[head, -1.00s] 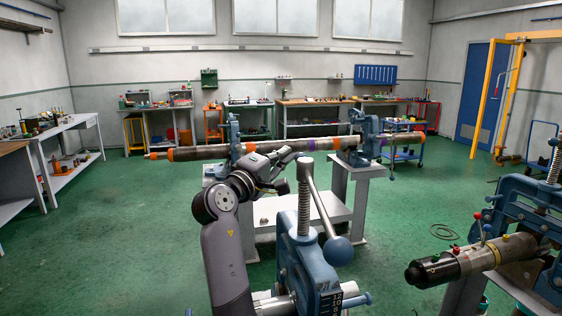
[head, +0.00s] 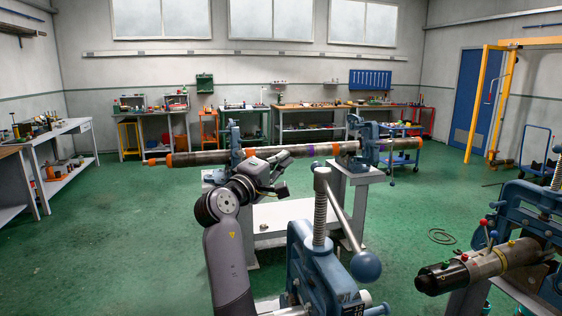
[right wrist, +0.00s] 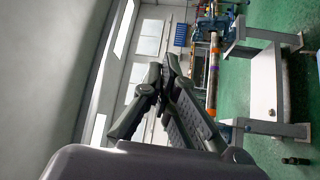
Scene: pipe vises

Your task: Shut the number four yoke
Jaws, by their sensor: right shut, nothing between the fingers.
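Several blue pipe vises are in the head view; I cannot read a number four on any, so I cannot tell which yoke is meant. The nearest vise (head: 318,265) stands low in the middle, with an upright screw (head: 320,215) and a ball-ended handle (head: 365,265). Two vises, a left one (head: 236,140) and a right one (head: 365,145), hold a long pipe (head: 205,158) on stands. My right gripper (head: 286,170) is shut and empty, in front of the long pipe in the picture. It also shows in the right wrist view (right wrist: 168,75). My left gripper is out of view.
Another blue vise (head: 530,205) at the right holds a short pipe (head: 490,265) with a black end. Workbenches line the back wall and the left side. Green floor (head: 120,230) is open at the left. A hose (head: 441,236) lies on the floor at the right.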

